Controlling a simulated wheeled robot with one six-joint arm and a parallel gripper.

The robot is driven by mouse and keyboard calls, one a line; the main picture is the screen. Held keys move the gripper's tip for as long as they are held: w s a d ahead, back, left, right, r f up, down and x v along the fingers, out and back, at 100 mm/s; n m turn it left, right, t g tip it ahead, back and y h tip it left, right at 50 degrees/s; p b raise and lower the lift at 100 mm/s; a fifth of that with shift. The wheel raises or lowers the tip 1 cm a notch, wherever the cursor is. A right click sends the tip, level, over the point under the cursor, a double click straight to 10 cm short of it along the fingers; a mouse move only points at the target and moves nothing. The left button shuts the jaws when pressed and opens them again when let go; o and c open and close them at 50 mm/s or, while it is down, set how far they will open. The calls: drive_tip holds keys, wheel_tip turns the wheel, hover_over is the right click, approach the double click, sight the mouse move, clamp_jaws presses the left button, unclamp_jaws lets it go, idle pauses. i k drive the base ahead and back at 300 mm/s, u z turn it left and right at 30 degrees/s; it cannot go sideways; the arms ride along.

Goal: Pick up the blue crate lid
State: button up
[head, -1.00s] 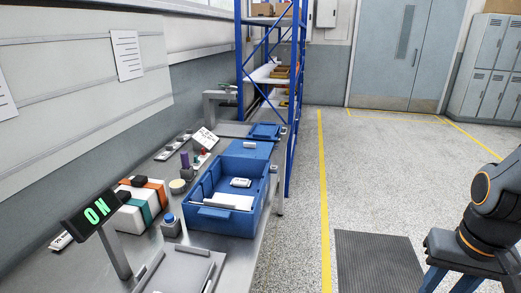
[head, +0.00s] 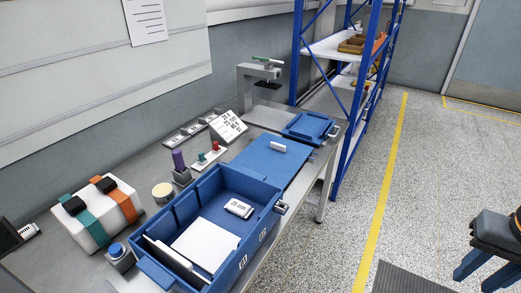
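A flat blue panel (head: 258,158) with a small white block-like grip on it lies on the metal bench, just behind the open blue crate (head: 262,222). It looks like the crate lid. The crate is open at the top and holds a white breaker-like block (head: 238,208) and a white sheet or plate (head: 205,246). The near edge of the panel is partly hidden by the crate's back wall.
A shallow blue tray (head: 308,127) sits beyond the panel, with a grey stand (head: 250,90) to its left. A purple cylinder (head: 178,160), a cream round piece (head: 162,192) and a strapped white box (head: 92,222) line the left.

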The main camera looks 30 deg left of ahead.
sight(279, 158)
drive_tip(key=u, duration=0.65)
drive_tip(key=i, duration=0.9)
drive_tip(key=u, duration=1.4)
drive_tip(key=i, duration=0.45)
drive_tip(key=u, duration=0.35)
